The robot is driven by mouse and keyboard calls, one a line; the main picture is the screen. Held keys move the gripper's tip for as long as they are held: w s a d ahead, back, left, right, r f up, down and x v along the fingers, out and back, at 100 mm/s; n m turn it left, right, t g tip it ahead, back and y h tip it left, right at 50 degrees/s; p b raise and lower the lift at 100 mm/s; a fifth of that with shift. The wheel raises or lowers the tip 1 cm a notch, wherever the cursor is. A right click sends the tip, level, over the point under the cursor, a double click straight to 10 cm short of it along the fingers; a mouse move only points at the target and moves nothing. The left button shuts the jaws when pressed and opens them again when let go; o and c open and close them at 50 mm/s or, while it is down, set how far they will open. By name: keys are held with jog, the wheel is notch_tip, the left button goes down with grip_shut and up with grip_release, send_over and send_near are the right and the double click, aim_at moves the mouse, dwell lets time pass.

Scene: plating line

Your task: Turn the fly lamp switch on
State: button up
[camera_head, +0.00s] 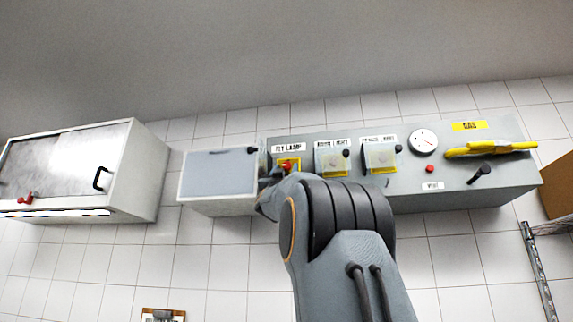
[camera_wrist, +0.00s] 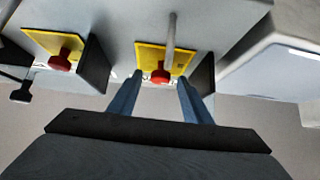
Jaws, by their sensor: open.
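The fly lamp switch (camera_head: 288,166) is a red part on a yellow plate, below the "FLY LAMP" label (camera_head: 288,148) at the panel's left end. In the wrist view, the red switch (camera_wrist: 160,76) sits on its yellow plate with a grey rod over the plate. My gripper (camera_wrist: 161,80) is open, with one finger on each side of the red switch. I cannot tell whether either finger touches it. In the head view, my arm hides most of the gripper and the switch's lower part. The switch's position is unclear.
Two covered switches (camera_head: 332,158) (camera_head: 380,157) sit right of the fly lamp, followed by a round gauge (camera_head: 424,141) and a yellow gas handle (camera_head: 490,149). A grey-fronted box (camera_head: 218,172) stands close on the left. A white cabinet (camera_head: 140,170) is further left.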

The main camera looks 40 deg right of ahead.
jog(key=shift+w+d+r, duration=0.15)
jog(key=shift+w+r, duration=0.05)
jog(key=shift+r, duration=0.05)
jog(key=c, duration=1)
jog(key=m+g+h, duration=0.1)
jog(key=m+g+h+p, duration=0.1)
jog(key=m+g, duration=0.1)
jog(key=shift+w+a+m, duration=0.15)
jog(key=shift+a+m, duration=0.05)
jog(key=shift+m, duration=0.1)
jog(key=shift+m+g+h, duration=0.8)
jog(key=shift+m+g, duration=0.8)
jog(key=shift+m, duration=0.2)
jog(key=o, duration=1)
